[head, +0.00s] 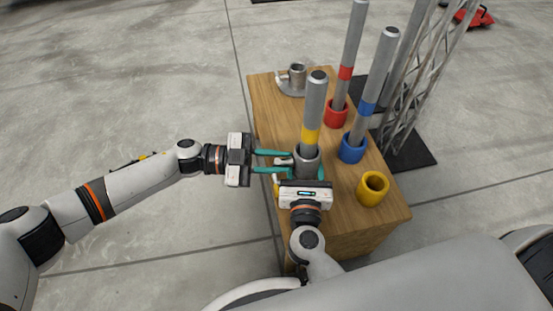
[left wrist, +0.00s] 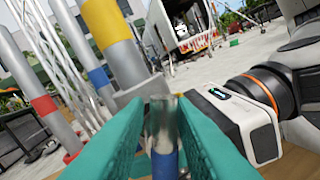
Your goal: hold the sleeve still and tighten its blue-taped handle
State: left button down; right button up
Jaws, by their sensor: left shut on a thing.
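The grey sleeve (head: 306,163) stands on the wooden box, with a grey yellow-banded pole (head: 314,105) upright in it. Its handle (head: 284,161) sticks out to the left. In the left wrist view the handle is a grey metal rod (left wrist: 163,120) with blue tape at its lower end. My left gripper (head: 275,161), with teal fingers, is shut on the handle from the left. My right gripper (head: 301,180) is at the near side of the sleeve. Its white body hides most of its fingers, so its grip cannot be made out.
The wooden box top (head: 270,100) also bears a red cup (head: 336,113) and a blue cup (head: 352,149), each with a banded pole, an empty yellow cup (head: 372,190) and a small grey sleeve on a plate (head: 297,76). A lattice tower (head: 410,90) stands to the right.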

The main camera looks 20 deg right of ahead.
pick_arm(q)
jog(key=shift+a+f+m, duration=0.15)
jog(key=shift+f+m, duration=0.15)
jog(key=shift+m, duration=0.1)
pick_arm(e)
jog(key=shift+a+r, duration=0.1)
pick_arm(q)
jog(key=shift+m+t+y, duration=0.3)
jog(key=shift+m, duration=0.2)
jog(key=m, duration=0.3)
jog(key=shift+s+f, duration=0.15)
jog(key=m+t+y, duration=0.1)
jog(key=m, duration=0.3)
jog(key=shift+m+t, duration=0.4)
jog(key=c, duration=1.2)
grip_release()
jog(key=shift+c, duration=0.2)
jog(key=shift+s, duration=0.1)
